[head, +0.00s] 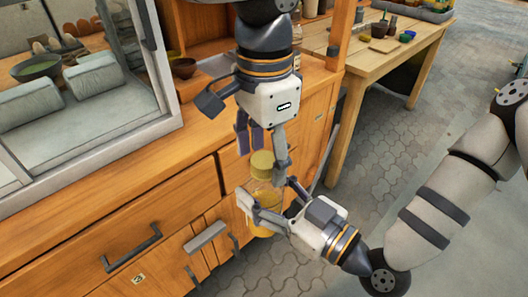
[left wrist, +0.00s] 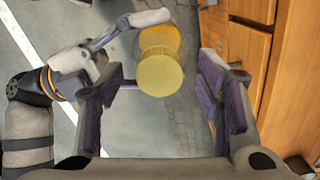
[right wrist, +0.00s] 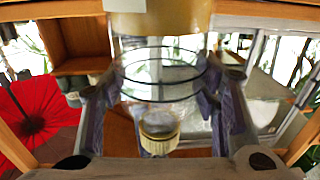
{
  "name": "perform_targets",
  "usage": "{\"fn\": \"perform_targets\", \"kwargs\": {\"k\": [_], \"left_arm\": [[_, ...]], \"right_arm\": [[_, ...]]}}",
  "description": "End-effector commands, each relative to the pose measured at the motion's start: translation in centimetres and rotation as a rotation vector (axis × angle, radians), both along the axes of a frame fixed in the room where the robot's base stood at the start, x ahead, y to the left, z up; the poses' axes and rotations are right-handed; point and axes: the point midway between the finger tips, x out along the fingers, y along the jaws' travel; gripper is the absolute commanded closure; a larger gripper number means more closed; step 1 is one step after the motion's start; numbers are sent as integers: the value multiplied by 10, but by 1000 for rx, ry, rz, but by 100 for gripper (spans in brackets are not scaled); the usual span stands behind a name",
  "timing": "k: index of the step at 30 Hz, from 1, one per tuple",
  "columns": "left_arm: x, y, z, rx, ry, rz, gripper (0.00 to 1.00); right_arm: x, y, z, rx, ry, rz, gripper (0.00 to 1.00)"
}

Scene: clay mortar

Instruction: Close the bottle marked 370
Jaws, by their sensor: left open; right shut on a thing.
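A bottle (head: 261,229) with yellow contents is held below its yellow lid (head: 262,160). My right gripper (head: 268,201) is shut on the bottle from the right; its clear glass (right wrist: 160,78) shows between the fingers in the right wrist view. My left gripper (head: 262,152) points down from above, open, with its fingers on either side of the lid. In the left wrist view the lid (left wrist: 161,76) lies between the open fingers, apart from the right one. I cannot tell whether the lid is seated on the bottle. No number is readable.
A wooden cabinet (head: 190,215) with drawers and metal handles stands close to the left of the bottle. A glass-fronted case (head: 80,90) is on it. A wooden table (head: 385,45) with small pots stands behind. Paved floor (head: 300,268) is open at right.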

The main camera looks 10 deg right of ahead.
Motion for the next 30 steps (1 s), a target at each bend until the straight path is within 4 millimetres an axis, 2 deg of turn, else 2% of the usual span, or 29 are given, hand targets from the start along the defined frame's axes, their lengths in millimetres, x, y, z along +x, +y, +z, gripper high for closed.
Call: {"fn": "perform_targets", "kwargs": {"k": [4,9,15,21,30], "left_arm": [[1,-1,22,-2,-5,0,40],[1,-1,64,-3,-8,2,40],[0,-1,102,-2,-4,0,40],[0,-1,118,-1,-1,-1,40],[0,0,119,-1,-1,-1,40]], "right_arm": [[0,0,1,1,-2,0,100],[0,0,1,1,-3,0,100],[0,0,1,1,-2,0,100],[0,0,1,1,-2,0,100],[0,0,1,1,-2,0,100]]}}
